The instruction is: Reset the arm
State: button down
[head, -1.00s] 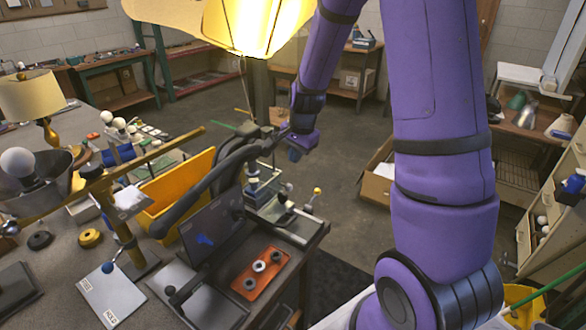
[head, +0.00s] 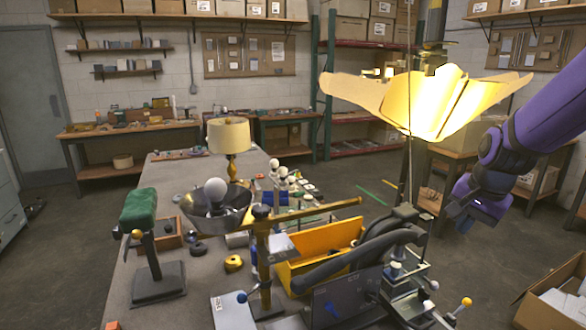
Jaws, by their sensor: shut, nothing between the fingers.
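My arm (head: 545,115) is purple and comes in from the right edge in the head view. My gripper (head: 460,217) hangs at its lower left end, pointing down, with dark bluish fingers. It is shut and empty. It is in the air to the right of the workbench, apart from the parts on it. The fingertips are small in this view.
A large lit yellow shade (head: 425,105) hangs left of my arm. The workbench (head: 165,320) carries a yellow bin (head: 318,243), a lamp with a cream shade (head: 229,137) and a metal bowl with a bulb (head: 216,197). A cardboard box (head: 535,305) stands lower right.

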jog(key=s+a+r+n, duration=0.2)
jog(key=s+r+n, duration=0.1)
jog(key=s, duration=0.4)
jog(key=s+a+r+n+t, duration=0.1)
jog(key=s+r+n, duration=0.2)
jog(key=s, duration=0.4)
jog(key=s+a+r+n+t, duration=0.1)
jog(key=s+a+r+n, duration=0.1)
jog(key=s+r, duration=0.3)
jog(key=shift+s+a+r+n+h, duration=0.35)
jog(key=shift+s+n, duration=0.55)
jog(key=shift+s, duration=0.2)
